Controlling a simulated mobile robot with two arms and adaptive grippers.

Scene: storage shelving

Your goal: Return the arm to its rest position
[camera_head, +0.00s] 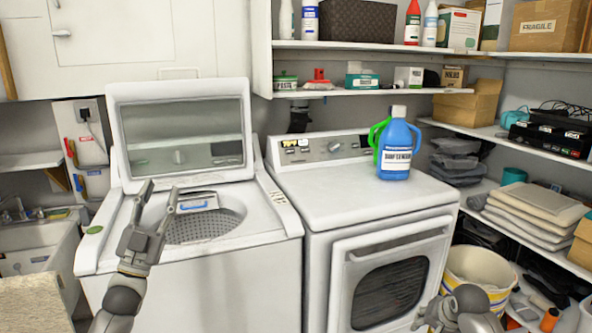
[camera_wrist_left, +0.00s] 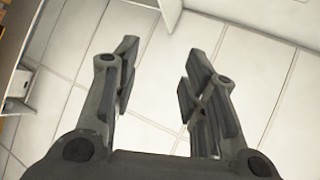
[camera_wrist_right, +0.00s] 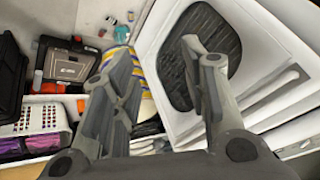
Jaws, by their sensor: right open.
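My left gripper (camera_head: 160,192) is raised in front of the open top-loading washer (camera_head: 215,258) in the head view. Its fingers point up, apart and empty; the left wrist view (camera_wrist_left: 160,65) shows only tiled floor and a white edge between and beyond them. My right gripper (camera_head: 432,316) is low at the bottom right of the head view, in front of the dryer (camera_head: 330,195), partly cut off by the frame edge. The right wrist view shows its fingers (camera_wrist_right: 153,65) open and empty, with the dryer's dark door window (camera_wrist_right: 205,45) beyond.
A striped basket (camera_head: 478,275) with yellow is on the floor at right, near my right arm. Loaded shelves (camera_head: 484,130) line the right wall. The washer lid (camera_head: 185,130) stands upright.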

